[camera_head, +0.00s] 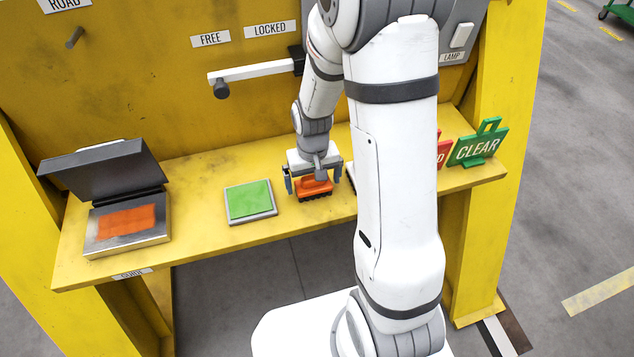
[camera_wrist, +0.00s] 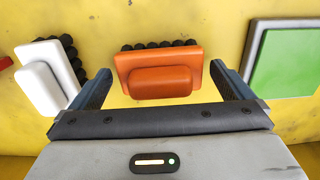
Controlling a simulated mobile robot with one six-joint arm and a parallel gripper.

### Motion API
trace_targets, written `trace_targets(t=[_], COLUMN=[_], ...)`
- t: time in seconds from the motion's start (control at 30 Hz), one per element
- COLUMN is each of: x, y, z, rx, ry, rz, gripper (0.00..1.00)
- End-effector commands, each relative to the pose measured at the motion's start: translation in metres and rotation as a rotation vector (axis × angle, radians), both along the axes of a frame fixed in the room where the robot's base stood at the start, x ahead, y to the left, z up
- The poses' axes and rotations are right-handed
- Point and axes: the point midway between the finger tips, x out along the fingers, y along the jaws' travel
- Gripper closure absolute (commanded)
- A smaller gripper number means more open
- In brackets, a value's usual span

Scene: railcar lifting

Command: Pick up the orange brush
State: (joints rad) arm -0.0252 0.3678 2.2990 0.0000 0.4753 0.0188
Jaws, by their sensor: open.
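The orange brush (camera_head: 315,187) lies on the yellow shelf with its dark bristles along one side. In the wrist view the brush (camera_wrist: 160,72) sits between the two fingers, with a gap showing on each side. My gripper (camera_head: 314,182) is open and low over the brush. In the wrist view my gripper (camera_wrist: 164,88) has its fingers apart and not touching the brush.
A white brush (camera_wrist: 48,75) lies close by the left finger. A green pad (camera_head: 249,200) lies left of my gripper. An open box with an orange patch (camera_head: 127,222) stands further left. A green CLEAR sign (camera_head: 478,148) stands at the right. A white lever (camera_head: 255,71) projects above the shelf.

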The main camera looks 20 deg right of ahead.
Motion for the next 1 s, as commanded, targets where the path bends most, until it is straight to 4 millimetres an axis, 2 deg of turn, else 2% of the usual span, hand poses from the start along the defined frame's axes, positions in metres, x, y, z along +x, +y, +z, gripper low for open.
trace_targets(t=[0.1, 0.33, 0.9, 1.0], x=[-0.0004, -0.0002, 0.0000, 0.0000], y=[-0.0001, -0.0003, -0.0009, -0.0010], z=[-0.0076, -0.0084, -0.0080, -0.0080], rx=[0.000, 0.000, 0.000, 0.000], ry=[0.001, -0.001, -0.001, -0.001], rz=[0.000, -0.001, -0.002, -0.002], gripper=[0.00, 0.00, 0.47, 0.48])
